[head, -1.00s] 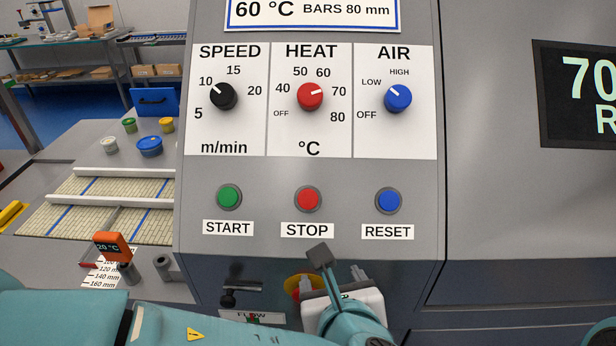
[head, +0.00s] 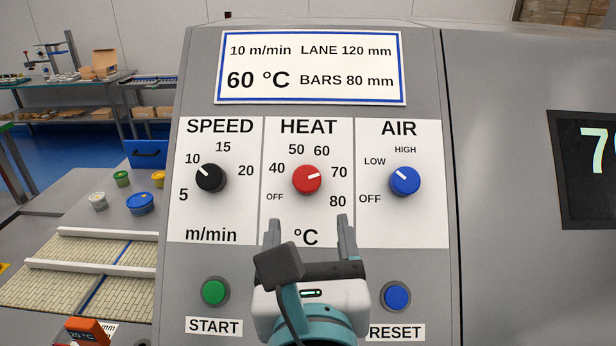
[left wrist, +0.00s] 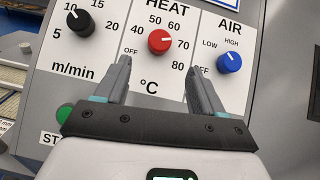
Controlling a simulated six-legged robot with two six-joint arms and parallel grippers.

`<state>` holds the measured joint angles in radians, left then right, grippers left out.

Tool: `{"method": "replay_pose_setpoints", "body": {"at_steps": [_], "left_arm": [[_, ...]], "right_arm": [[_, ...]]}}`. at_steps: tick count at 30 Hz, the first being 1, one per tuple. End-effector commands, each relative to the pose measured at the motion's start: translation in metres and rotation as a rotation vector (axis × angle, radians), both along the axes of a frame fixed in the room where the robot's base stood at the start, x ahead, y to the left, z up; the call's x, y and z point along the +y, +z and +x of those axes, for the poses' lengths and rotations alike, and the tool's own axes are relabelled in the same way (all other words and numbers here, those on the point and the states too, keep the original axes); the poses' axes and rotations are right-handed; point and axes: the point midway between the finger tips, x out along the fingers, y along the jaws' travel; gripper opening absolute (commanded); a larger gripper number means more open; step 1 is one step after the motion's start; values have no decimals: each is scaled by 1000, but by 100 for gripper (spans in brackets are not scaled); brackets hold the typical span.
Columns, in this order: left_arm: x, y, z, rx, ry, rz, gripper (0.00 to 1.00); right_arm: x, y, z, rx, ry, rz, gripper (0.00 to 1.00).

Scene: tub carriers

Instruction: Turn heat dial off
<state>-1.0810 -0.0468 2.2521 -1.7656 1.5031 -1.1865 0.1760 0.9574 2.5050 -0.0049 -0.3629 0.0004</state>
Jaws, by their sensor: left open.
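The red heat dial (head: 307,180) sits in the middle of the panel, its white pointer aimed right, close to the 70 mark. It also shows in the left wrist view (left wrist: 160,41). My left gripper (head: 308,222) is open and empty below the heat dial, its two fingers pointing up on either side of the °C label. The fingertips are apart from the dial. The OFF mark (head: 275,197) is at the dial's lower left. The red stop button is hidden behind my gripper. My right gripper is not in view.
The black speed dial (head: 210,177) is left of the heat dial and the blue air dial (head: 405,181) right. The green start button (head: 214,291) and blue reset button (head: 396,297) flank my gripper. A settings sign (head: 310,67) is above. A display (head: 585,170) is at right.

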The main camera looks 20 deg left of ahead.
Motion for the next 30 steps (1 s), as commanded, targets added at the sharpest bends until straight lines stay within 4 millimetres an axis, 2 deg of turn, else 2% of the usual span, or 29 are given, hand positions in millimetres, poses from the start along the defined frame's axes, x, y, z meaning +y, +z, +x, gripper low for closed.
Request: {"method": "replay_pose_setpoints", "body": {"at_steps": [6,12,18,26,27,29,30], "left_arm": [[18,1,51,4,8,2,69],[30,1,86,4,4,1,69],[35,0,103,2,0,0,69],[35,-1,105,2,-1,-1,69],[35,0,104,2,-1,-1,62],[35,0,104,2,-1,-1,43],[35,0,104,2,-1,-1,30]], "right_arm": [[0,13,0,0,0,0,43],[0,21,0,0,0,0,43],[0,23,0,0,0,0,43],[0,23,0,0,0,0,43],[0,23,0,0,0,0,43],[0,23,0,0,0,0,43],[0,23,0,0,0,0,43]]}}
